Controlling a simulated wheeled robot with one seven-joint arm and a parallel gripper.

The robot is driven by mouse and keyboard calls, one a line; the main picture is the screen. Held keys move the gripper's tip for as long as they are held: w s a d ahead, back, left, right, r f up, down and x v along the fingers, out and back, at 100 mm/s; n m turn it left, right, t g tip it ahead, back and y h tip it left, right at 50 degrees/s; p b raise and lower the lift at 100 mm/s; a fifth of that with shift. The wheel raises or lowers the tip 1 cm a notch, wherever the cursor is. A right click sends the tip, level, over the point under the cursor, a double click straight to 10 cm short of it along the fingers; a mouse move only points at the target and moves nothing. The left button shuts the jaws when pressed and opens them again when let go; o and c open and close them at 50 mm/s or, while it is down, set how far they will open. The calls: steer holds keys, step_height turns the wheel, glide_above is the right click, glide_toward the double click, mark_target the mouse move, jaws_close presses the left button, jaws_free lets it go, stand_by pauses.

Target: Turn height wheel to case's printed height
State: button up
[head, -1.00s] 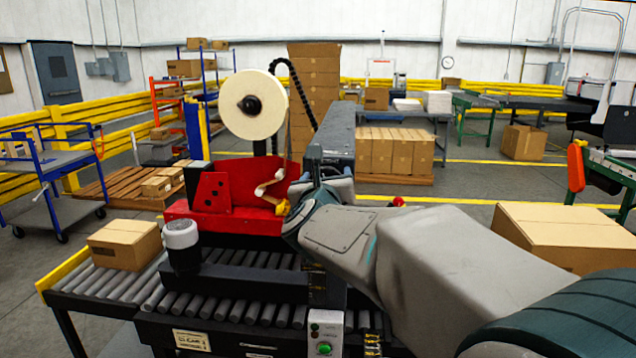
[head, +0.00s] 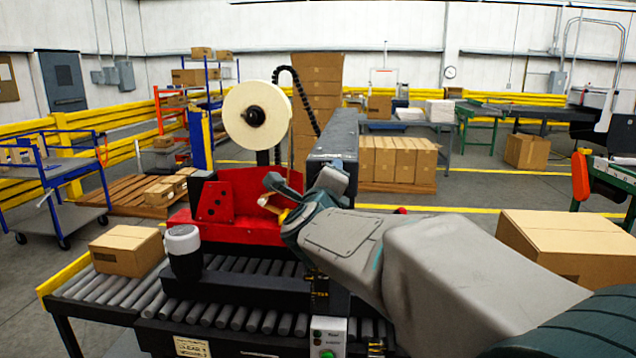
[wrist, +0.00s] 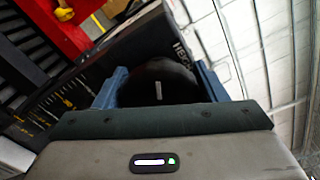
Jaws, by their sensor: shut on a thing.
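The height wheel (wrist: 160,84) is a dark round disc with a short white mark, seen in the wrist view in front of a dark panel lettered "HEIG…". My gripper (wrist: 161,76) has its two blue fingers on opposite sides of the wheel and is shut on it. In the head view my arm's wrist hides the wheel. A scale (wrist: 50,112) with yellow ticks runs along the panel at left; its reading is too small to tell. A brown case (head: 127,250) sits on the rollers at left; no printed height is legible on it.
A large carton (head: 565,235) is at right, beyond my arm.

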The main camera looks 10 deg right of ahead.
steer(key=n, duration=0.3)
steer(key=shift+f+n+p, duration=0.1)
steer(key=shift+n+p, duration=0.25)
steer(key=shift+n, duration=0.05)
steer(key=n+p, duration=0.1)
steer(key=n, duration=0.2)
steer(key=shift+f+n, duration=0.1)
steer(key=shift+n, duration=0.2)
steer(key=n+p, duration=0.2)
steer(key=n, duration=0.4)
steer(key=shift+f, duration=0.15)
steer(key=n+p, duration=0.1)
steer(key=n, duration=0.2)
steer(key=n+p, duration=0.1)
steer(key=n, duration=0.2)
steer(key=shift+s+d+f+n+p, duration=0.1)
steer(key=shift+d+n+p, duration=0.1)
steer(key=shift+n+p, duration=0.15)
steer(key=n+p, duration=0.1)
steer(key=n, duration=0.2)
steer(key=n+p, duration=0.1)
steer(key=n, duration=0.2)
steer(key=shift+d+n, duration=0.2)
steer(key=shift+n, duration=0.15)
steer(key=shift+f, duration=0.1)
steer(key=o, duration=1)
